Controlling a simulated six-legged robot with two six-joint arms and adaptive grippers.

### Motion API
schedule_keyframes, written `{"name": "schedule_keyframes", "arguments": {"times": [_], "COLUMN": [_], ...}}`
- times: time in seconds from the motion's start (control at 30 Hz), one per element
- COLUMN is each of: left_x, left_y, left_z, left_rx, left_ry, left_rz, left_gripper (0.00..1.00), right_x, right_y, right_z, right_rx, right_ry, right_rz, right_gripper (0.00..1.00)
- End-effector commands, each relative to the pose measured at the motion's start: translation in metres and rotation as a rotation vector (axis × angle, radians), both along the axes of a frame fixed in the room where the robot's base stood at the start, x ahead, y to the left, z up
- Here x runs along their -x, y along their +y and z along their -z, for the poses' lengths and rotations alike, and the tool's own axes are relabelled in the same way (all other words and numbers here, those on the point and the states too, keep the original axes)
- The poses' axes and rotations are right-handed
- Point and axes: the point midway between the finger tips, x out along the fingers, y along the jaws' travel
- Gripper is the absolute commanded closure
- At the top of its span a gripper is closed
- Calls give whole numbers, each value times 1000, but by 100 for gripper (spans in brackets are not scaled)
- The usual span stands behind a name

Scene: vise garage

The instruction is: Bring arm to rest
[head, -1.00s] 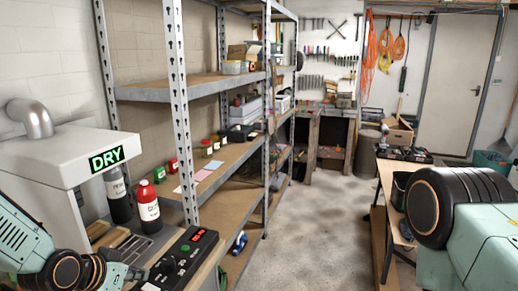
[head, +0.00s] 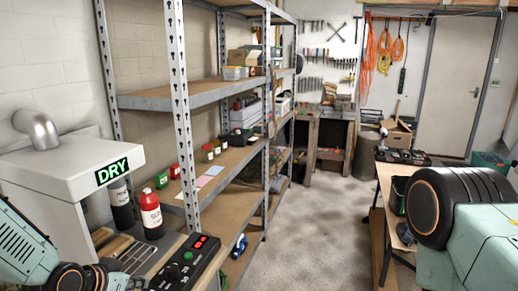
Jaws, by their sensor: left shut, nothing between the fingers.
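My left arm comes in at the lower left corner. Its gripper (head: 127,281) is shut and empty, low at the bottom edge of the head view and partly cut off. It is beside the black control box (head: 182,265), to the left of it, and in front of the grey machine with the lit green DRY sign (head: 112,171). My right arm shows only as a large black and teal joint at the right edge. The right gripper is out of the picture.
A red bottle (head: 151,215) and a dark bottle (head: 122,207) stand by the machine. Metal shelving (head: 183,98) rises just behind the bench. A wooden table (head: 385,182) stands on the right. The concrete floor (head: 318,225) between is clear.

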Motion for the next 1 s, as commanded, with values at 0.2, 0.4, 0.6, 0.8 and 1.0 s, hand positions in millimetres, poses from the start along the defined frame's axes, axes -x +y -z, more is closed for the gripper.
{"name": "schedule_keyframes", "arguments": {"times": [0.2,0.4,0.6,0.8,1.0], "left_x": [20,35,46,32,16], "left_y": [4,6,8,6,3], "left_z": [-23,-37,-46,-27,-11], "left_rx": [4,4,2,-5,-7], "left_ry": [-2,0,1,1,0], "left_rz": [-4,-3,1,4,5], "left_gripper": [100,100,100,100,100], "right_x": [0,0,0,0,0], "right_y": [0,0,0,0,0], "right_z": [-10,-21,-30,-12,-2], "right_rx": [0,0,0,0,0], "right_ry": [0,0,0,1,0], "right_rz": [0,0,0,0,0], "right_gripper": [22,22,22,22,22]}}
